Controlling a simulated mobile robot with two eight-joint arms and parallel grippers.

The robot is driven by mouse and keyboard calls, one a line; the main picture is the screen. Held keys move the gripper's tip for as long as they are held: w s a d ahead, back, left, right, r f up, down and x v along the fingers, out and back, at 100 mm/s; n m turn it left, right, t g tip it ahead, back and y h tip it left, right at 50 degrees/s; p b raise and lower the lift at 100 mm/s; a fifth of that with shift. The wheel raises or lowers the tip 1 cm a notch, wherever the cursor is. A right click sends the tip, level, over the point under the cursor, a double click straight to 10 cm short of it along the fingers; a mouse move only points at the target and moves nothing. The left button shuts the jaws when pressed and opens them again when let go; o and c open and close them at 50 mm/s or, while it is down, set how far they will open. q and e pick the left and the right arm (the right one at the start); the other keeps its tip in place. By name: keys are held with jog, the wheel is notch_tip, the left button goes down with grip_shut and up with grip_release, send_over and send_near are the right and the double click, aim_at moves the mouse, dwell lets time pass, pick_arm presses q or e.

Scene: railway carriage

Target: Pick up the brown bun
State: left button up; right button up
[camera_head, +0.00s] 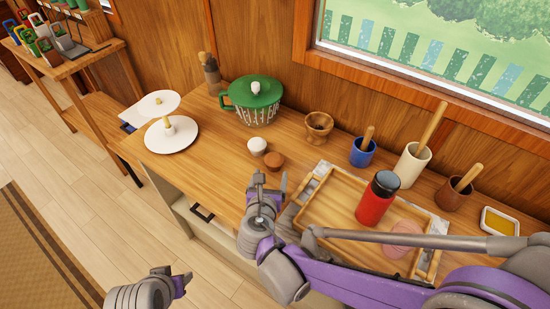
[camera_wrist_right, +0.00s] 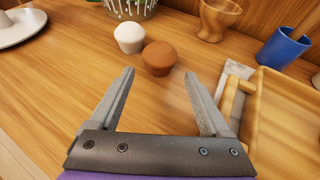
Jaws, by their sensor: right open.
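The brown bun (camera_head: 274,162) sits on the wooden counter, close to a white bun (camera_head: 257,146). In the right wrist view, the brown bun (camera_wrist_right: 160,58) lies just beyond the fingertips, roughly centred between them. My right gripper (camera_head: 270,182) is open and empty, with its fingers pointing toward the brown bun. Both fingers show spread apart in the right wrist view (camera_wrist_right: 159,76). My left gripper (camera_head: 184,284) is low at the bottom of the head view, off the counter's front; its jaw opening cannot be made out.
A green lidded pot (camera_head: 255,101) and wooden goblet (camera_head: 319,127) stand behind the buns. A white tiered stand (camera_head: 172,136) is to the left. A wooden tray (camera_head: 326,206) with a red bottle (camera_head: 376,203) lies right of my right gripper. Bare counter lies left of the buns.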

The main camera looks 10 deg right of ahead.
aim_at(273, 165)
jog(key=x, duration=0.9)
jog(key=shift+w+d, duration=0.1)
jog(key=shift+w, duration=0.05)
jog(key=shift+r, duration=0.1)
jog(key=shift+c, duration=0.2)
jog(key=c, duration=1)
